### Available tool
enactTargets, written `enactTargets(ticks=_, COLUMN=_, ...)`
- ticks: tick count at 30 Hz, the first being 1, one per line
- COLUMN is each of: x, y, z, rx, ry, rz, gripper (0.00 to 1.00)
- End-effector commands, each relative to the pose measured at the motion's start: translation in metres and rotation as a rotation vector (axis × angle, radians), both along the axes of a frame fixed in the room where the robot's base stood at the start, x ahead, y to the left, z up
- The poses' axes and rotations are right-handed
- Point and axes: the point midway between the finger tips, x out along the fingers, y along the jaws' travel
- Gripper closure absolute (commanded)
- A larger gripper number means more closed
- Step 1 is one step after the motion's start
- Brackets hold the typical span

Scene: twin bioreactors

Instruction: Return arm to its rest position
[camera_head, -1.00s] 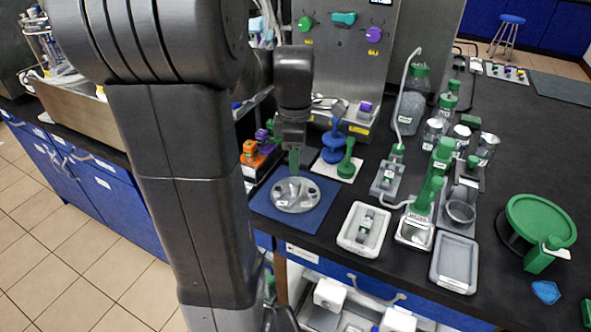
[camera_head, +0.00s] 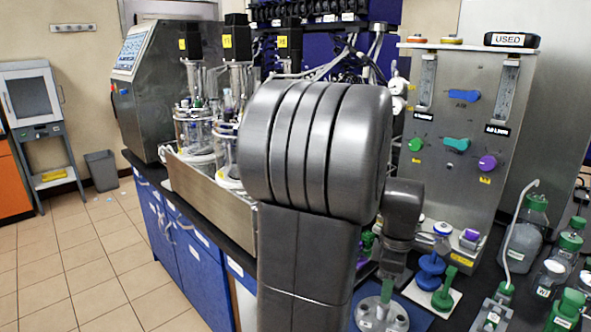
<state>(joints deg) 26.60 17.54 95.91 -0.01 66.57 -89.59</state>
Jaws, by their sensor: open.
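My arm stands in the middle of the view, its large grey joint and upright link hiding part of the bench. My gripper (camera_head: 388,288) is at the end of the bent dark forearm and points down, with a green tip, open. It is over a round grey disc (camera_head: 378,318) on a blue mat (camera_head: 418,314). The small gap between the tip and the disc is hard to judge. No held object shows.
Two glass bioreactor vessels (camera_head: 195,135) stand in a steel tray (camera_head: 205,190) to the left. A steel panel (camera_head: 455,125) with coloured knobs rises behind my gripper. Blue and green stands (camera_head: 430,275) and bottles (camera_head: 525,240) crowd the right.

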Motion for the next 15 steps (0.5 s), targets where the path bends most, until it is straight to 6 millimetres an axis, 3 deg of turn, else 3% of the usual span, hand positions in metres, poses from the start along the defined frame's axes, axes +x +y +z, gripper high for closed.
enactTargets(ticks=1, x=-0.001, y=0.0, z=-0.013, rx=0.003, ry=0.005, rz=0.0, gripper=0.52)
enactTargets(ticks=11, x=-0.001, y=0.0, z=-0.076, rx=0.002, ry=0.004, rz=0.0, gripper=0.52)
enactTargets(ticks=15, x=0.001, y=0.0, z=-0.057, rx=-0.002, ry=-0.004, rz=0.0, gripper=0.52)
